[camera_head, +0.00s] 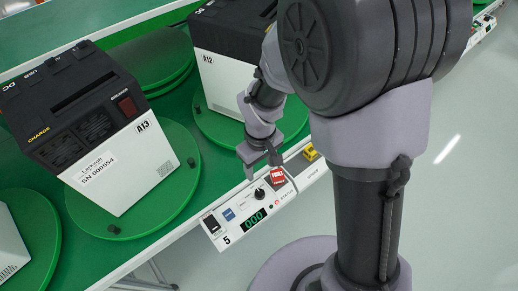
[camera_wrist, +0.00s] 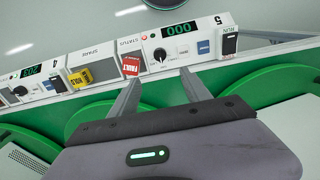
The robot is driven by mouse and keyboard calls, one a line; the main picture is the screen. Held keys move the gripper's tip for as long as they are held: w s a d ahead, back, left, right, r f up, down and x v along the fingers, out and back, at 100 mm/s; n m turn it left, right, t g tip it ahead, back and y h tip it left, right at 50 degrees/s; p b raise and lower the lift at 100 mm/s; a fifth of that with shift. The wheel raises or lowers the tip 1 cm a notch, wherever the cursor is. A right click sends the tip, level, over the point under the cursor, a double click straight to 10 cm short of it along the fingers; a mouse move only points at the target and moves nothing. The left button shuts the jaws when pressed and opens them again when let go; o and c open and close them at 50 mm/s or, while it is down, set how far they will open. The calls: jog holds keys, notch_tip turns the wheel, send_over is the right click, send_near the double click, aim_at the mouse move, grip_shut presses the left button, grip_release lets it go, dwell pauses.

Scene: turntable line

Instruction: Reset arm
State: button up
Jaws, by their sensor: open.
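My gripper (camera_head: 261,160) is at the green line's front edge, by the station 5 control panel (camera_head: 232,231). In the wrist view my gripper (camera_wrist: 160,76) has its two fingers spread apart, with nothing between them. The fingertips point at the panel (camera_wrist: 203,33), near its black knob (camera_wrist: 160,54). A red FAULT piece (camera_wrist: 131,66) is on the panel beside one fingertip; it also shows in the head view (camera_head: 278,177). I cannot tell whether a finger touches the panel.
Black-and-white power units, A13 (camera_head: 133,165) and A12 (camera_head: 215,85), stand on green turntables (camera_head: 178,200). A yellow piece (camera_head: 310,153) is on the panel strip beyond the FAULT piece. The grey floor (camera_head: 460,200) at right looks clear.

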jog(key=s+d+r+m+t+y+b, duration=0.1)
jog(key=d+r+m+t, duration=0.2)
jog(key=r, duration=0.7)
jog(key=s+d+r+m+t+y+b, duration=0.1)
jog(key=s+d+r+m, duration=0.3)
jog(key=s+r+m, duration=0.4)
notch_tip(320, 180, up, 3)
jog(key=s+t, duration=0.1)
jog(key=s, duration=0.2)
jog(key=shift+f+t+b, duration=0.2)
jog(key=shift+t+b, duration=0.2)
jog(key=shift+w, duration=0.1)
